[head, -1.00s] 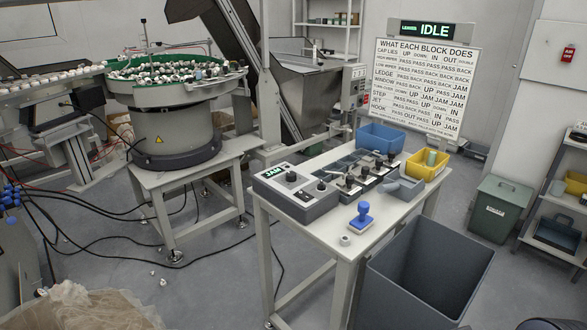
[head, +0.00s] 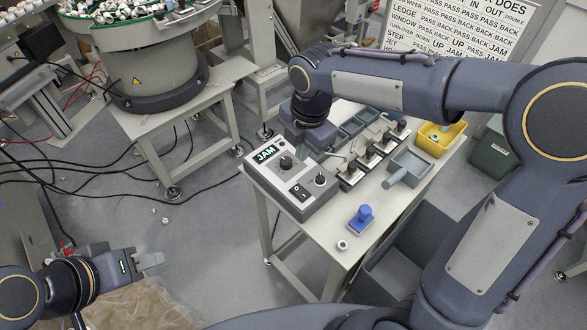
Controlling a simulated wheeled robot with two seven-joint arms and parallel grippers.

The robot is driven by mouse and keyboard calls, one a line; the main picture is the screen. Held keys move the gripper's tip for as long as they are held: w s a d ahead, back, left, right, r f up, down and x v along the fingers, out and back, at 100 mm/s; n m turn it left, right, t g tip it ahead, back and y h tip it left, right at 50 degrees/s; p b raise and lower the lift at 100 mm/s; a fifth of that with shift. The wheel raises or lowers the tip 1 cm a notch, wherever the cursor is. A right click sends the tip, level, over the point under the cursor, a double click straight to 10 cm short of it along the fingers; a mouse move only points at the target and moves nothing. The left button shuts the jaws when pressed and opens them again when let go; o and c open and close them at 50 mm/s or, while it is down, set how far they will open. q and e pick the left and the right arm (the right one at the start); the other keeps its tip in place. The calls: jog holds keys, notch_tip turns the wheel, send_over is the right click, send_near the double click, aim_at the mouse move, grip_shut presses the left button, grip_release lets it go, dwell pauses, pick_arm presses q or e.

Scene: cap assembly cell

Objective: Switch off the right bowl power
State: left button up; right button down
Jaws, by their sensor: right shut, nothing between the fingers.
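A grey control box (head: 262,174) stands at the left end of the white table. Its display (head: 265,154) reads JAM. It has two black knobs (head: 286,162) and a black rocker switch (head: 299,192) near its front edge; the rocker's position is too small to tell. My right gripper (head: 312,138) is shut and empty, pointing down just behind the box; its fingertips are mostly hidden. My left gripper (head: 152,260) is low at the left, over the floor and away from the table; its finger gap is unclear. One bowl feeder (head: 150,80) stands at the back left.
Right of the box are a row of small black-and-metal blocks (head: 366,158), a grey scoop-like tray (head: 410,165), a blue-handled stamp (head: 361,217) and a small white ring (head: 342,245). A yellow bin (head: 437,140) is at the table's far right. A grey bin (head: 405,255) stands below.

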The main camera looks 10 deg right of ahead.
aim_at(296, 191)
jog(key=f, duration=0.4)
jog(key=w+f, duration=0.1)
jog(key=f, duration=0.4)
jog(key=f+p, duration=0.1)
jog(key=f, duration=0.4)
jog(key=shift+w+a, duration=0.15)
jog(key=shift+a, duration=0.25)
jog(key=shift+w+a+f+b, duration=0.1)
jog(key=shift+f+b, duration=0.35)
jog(key=shift+b, duration=0.1)
jog(key=shift+r, duration=0.3)
jog(key=shift+f, duration=0.1)
jog(key=shift+s, duration=0.2)
